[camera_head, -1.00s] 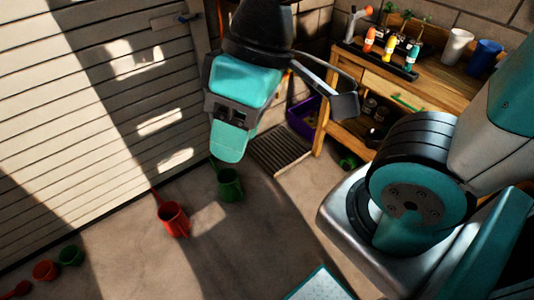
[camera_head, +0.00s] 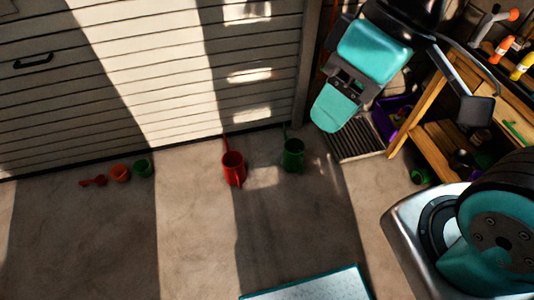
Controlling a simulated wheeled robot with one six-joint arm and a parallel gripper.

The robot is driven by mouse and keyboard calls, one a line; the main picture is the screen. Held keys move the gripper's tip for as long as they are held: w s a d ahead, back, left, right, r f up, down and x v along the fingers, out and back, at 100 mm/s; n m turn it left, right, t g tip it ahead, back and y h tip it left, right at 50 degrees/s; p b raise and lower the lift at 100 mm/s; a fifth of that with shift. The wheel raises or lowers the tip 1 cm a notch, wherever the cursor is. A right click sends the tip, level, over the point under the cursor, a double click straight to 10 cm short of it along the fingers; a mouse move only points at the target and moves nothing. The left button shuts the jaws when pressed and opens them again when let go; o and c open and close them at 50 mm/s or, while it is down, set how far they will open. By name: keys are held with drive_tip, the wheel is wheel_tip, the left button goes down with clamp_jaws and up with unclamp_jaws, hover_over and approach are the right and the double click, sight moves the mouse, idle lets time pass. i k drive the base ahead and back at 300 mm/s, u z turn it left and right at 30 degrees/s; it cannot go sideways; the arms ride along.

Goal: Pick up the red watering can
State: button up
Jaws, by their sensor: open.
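The red watering can (camera_head: 233,168) stands on the concrete floor near the slatted garage door, left of the middle of the picture, with its spout toward the door. A green watering can (camera_head: 293,155) stands just to its right, apart from it.
A wooden workbench (camera_head: 440,130) and purple crate (camera_head: 395,118) stand right, by a floor grate (camera_head: 357,140). A white-and-teal panel (camera_head: 310,287) is at the bottom. Floor between is clear.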

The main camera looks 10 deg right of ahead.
sight(233, 164)
drive_tip(key=z, duration=1.1)
drive_tip(key=i, duration=1.35)
drive_tip(key=u, duration=3.35)
